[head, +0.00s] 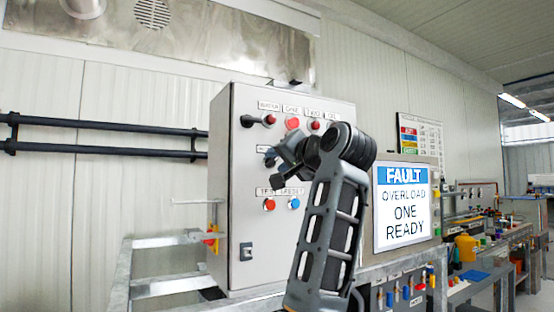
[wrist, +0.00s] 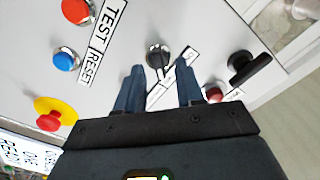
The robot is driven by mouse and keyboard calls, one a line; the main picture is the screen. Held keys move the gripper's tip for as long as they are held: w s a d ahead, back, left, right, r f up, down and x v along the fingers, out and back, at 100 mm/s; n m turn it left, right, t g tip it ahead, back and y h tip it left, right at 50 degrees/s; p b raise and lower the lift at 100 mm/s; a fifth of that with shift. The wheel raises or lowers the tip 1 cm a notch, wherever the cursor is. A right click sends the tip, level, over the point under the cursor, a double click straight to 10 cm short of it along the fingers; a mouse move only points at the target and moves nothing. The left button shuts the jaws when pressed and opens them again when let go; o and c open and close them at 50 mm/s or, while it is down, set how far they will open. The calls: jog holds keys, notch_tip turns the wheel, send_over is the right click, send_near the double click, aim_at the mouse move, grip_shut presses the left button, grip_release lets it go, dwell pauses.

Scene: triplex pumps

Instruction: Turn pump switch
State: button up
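A grey control box (head: 240,200) stands in the middle of the head view. In the wrist view a black rotary knob (wrist: 158,58) sits on its face beside white labels that I cannot read, so I cannot be sure it is the pump switch. My gripper (head: 274,170) is in front of the box. In the wrist view my gripper (wrist: 160,86) is open, with one finger on either side below the knob and no visible contact. In the head view my gripper and arm hide the middle of the panel.
A black lever switch (wrist: 248,65) and a red lamp (wrist: 213,94) lie right of the knob. Red (wrist: 76,10) and blue (wrist: 66,60) buttons and a red-and-yellow mushroom button (wrist: 52,115) lie left. A screen (head: 405,205) reads FAULT, OVERLOAD, ONE READY. Dark rails (head: 100,150) run along the left wall.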

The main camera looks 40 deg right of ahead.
jog(key=shift+w+d, duration=0.2)
jog(key=shift+w, duration=0.5)
grip_shut()
